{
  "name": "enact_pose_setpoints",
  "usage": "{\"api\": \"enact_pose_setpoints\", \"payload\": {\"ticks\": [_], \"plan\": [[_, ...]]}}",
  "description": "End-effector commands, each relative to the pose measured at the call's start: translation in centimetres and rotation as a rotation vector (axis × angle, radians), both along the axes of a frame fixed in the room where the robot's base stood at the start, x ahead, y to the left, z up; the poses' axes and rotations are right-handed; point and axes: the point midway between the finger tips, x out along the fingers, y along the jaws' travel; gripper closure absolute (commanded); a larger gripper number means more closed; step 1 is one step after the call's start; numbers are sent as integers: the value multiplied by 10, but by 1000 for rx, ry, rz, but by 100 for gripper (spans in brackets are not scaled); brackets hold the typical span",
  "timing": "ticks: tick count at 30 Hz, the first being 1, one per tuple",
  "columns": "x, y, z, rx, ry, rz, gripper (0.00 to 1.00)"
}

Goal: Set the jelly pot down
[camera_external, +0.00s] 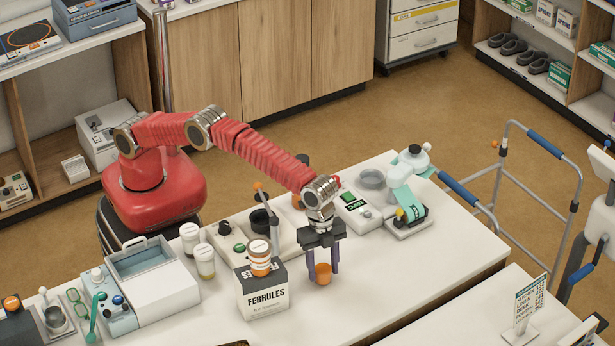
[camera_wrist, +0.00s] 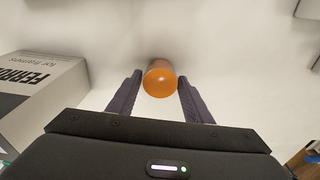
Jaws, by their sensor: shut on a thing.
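The small orange jelly pot (camera_external: 323,274) is between the fingertips of my gripper (camera_external: 322,268), just right of the FERRULES box. In the wrist view the pot (camera_wrist: 160,82) shows its round orange top between the two dark fingers of my gripper (camera_wrist: 159,90). The gripper points down and is shut on the pot. The pot is at or just above the white worktop (camera_external: 375,290); I cannot tell whether its base touches.
Behind are a device with a dark knob (camera_external: 259,219) and a white unit with a green display (camera_external: 356,209). The worktop right and front of the pot is clear.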

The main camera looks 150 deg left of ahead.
Motion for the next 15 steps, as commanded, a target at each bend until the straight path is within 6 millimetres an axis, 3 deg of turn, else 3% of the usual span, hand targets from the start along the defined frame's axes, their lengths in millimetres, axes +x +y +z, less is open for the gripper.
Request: {"api": "enact_pose_setpoints", "payload": {"ticks": [3, 4, 11, 15], "plan": [[0, 0, -2, 0, 0, 0, 78], [0, 0, -2, 0, 0, 0, 52], [0, 0, -2, 0, 0, 0, 36], [0, 0, -2, 0, 0, 0, 36]]}}
